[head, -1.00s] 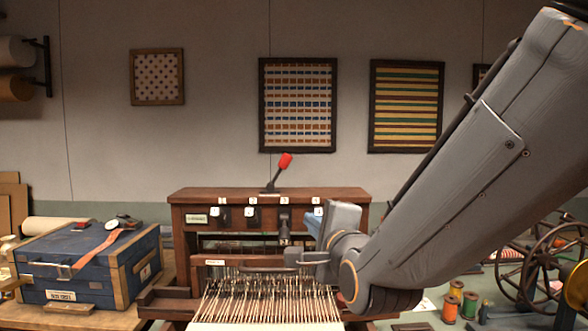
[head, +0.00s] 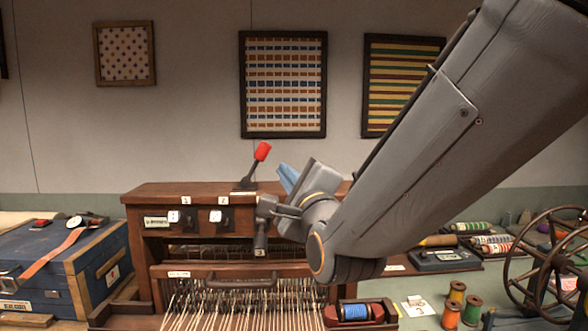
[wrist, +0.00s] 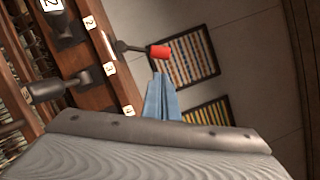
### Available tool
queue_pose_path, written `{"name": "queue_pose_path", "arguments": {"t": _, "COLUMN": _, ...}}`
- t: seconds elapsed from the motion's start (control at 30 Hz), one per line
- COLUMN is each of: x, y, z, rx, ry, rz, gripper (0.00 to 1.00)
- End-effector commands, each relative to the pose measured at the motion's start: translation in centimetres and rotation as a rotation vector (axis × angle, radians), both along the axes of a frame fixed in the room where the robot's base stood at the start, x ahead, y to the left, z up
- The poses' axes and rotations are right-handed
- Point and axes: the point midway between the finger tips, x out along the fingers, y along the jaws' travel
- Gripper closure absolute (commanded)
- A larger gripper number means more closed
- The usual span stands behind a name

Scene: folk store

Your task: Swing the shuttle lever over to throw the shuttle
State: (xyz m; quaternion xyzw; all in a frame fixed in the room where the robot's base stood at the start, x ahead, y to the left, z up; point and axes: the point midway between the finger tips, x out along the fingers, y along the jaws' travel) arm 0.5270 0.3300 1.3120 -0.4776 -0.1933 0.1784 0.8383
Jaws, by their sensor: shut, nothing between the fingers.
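The shuttle lever (head: 253,164) stands on top of the wooden loom (head: 180,194), its red knob leaning up to the right. The lever and its red knob (wrist: 160,51) also show in the wrist view, just beyond my fingertips. My gripper (head: 288,178) has blue fingers that are shut and empty, pointing up and left. It is just right of the lever and a little below the knob, apparently apart from it. The fingers (wrist: 162,98) also show in the wrist view. A shuttle with a blue bobbin (head: 355,312) lies at the loom's right front.
Numbered dark handles, such as handle 2 (head: 222,217), line the loom's front. Handle 3 (head: 261,238) is close to my wrist. A blue case (head: 65,265) stands at left. Thread spools (head: 472,308) and a spinning wheel (head: 545,262) are at right.

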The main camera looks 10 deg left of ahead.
Motion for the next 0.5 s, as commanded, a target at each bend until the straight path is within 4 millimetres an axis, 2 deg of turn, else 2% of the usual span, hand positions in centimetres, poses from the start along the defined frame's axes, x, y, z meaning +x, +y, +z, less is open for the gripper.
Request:
{"name": "queue_pose_path", "arguments": {"t": 0.2, "x": 2.9, "y": 2.0, "z": 0.6, "rx": -0.001, "ry": 0.002, "rz": 0.004, "gripper": 1.00}}
{"name": "queue_pose_path", "arguments": {"t": 0.5, "x": 6.2, "y": 3.7, "z": 1.2, "rx": -0.001, "ry": 0.001, "rz": 0.002, "gripper": 1.00}}
